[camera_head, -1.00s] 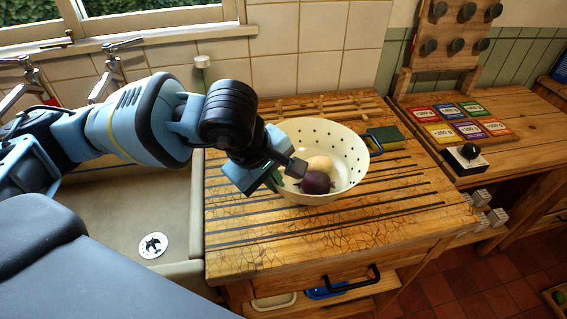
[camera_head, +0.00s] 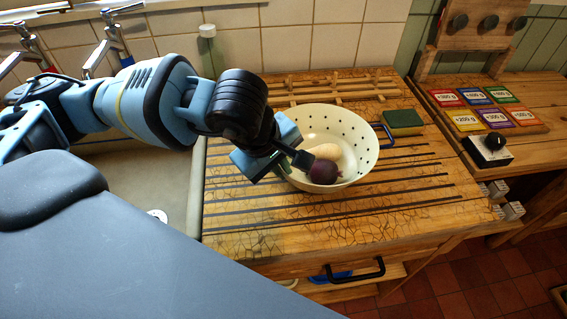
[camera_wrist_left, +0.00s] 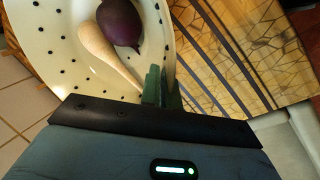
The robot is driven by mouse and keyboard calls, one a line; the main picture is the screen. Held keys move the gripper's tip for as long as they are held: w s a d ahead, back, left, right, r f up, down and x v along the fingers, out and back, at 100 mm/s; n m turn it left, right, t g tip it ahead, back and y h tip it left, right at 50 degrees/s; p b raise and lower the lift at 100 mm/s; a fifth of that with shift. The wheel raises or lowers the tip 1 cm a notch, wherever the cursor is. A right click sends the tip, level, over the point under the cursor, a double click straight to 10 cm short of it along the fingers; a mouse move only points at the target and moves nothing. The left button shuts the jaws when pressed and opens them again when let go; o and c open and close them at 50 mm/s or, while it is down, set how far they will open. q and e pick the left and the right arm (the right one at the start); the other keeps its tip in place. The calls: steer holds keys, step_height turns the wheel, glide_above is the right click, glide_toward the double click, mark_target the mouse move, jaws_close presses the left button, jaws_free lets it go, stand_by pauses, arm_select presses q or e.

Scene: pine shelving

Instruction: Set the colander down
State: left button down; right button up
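The cream colander (camera_head: 357,140), dotted with dark holes and with a blue handle, is over the slatted wooden drainboard (camera_head: 330,228). It looks upright and low over the board; I cannot tell whether its base touches. A purple round vegetable (camera_head: 323,172) and a pale root (camera_head: 325,151) lie inside. My left gripper (camera_head: 284,167) is at the colander's left rim. In the left wrist view its green fingers (camera_wrist_left: 162,88) are close together at the rim of the colander (camera_wrist_left: 60,50), apparently pinching it. My right gripper is not in view.
A green and yellow sponge (camera_head: 403,120) lies just beyond the colander's handle. A wooden rack (camera_head: 335,88) stands behind it. The sink and taps are at left; weight cards (camera_head: 490,107) and a black knob (camera_head: 495,140) are at right. The board's front is clear.

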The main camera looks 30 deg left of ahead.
arm_select(q)
steer(key=shift+w, duration=0.15)
steer(key=shift+f, duration=0.15)
steer(key=c, duration=1.7)
jaws_free()
steer(key=shift+o, duration=0.3)
steer(key=shift+r, duration=0.4)
steer(key=v, duration=1.1)
steer(key=shift+s+a+r+p, duration=0.15)
steer(key=shift+s+r+p, duration=0.1)
steer(key=shift+p, duration=0.05)
